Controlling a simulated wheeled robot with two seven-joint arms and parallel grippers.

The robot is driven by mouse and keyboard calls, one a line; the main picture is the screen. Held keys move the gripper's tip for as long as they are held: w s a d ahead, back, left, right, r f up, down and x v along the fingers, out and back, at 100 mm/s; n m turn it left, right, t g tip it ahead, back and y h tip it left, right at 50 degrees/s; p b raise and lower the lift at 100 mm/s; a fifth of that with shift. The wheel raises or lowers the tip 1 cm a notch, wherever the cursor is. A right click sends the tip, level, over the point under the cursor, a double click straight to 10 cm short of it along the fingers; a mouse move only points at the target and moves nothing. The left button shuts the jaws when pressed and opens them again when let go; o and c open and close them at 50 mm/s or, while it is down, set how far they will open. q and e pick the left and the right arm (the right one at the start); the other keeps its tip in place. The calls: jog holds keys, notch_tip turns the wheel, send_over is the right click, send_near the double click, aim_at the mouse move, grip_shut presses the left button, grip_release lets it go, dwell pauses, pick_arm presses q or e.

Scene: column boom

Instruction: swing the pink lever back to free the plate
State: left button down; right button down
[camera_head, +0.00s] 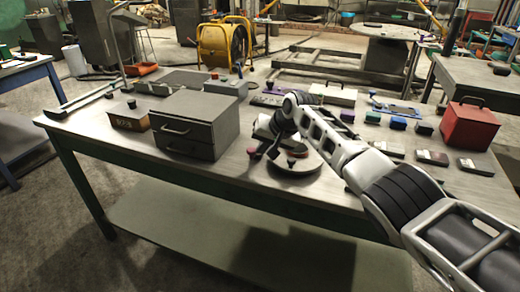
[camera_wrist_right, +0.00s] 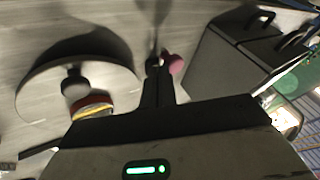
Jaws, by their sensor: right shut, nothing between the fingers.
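The round plate (camera_head: 300,170) lies on the workbench beneath my right gripper. In the wrist view the plate (camera_wrist_right: 40,98) is a pale disc with a dark, pale-topped post and a red and yellow banded piece on it. The pink lever shows as a pink knob (camera_head: 251,150) left of the plate; in the wrist view the knob (camera_wrist_right: 175,64) is right beside the fingertips. My right gripper (camera_head: 261,154) is shut and empty; its fingers (camera_wrist_right: 158,64) seem to be beside the knob, and I cannot tell if they touch. The lever's arm is mostly hidden. My left gripper is out of view.
A grey drawer cabinet (camera_head: 197,125) stands close left of the plate. A small wooden box (camera_head: 128,119) is farther left. A red box (camera_head: 470,124) and several small blocks stand to the right. The bench's front edge is clear.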

dwell(0.4)
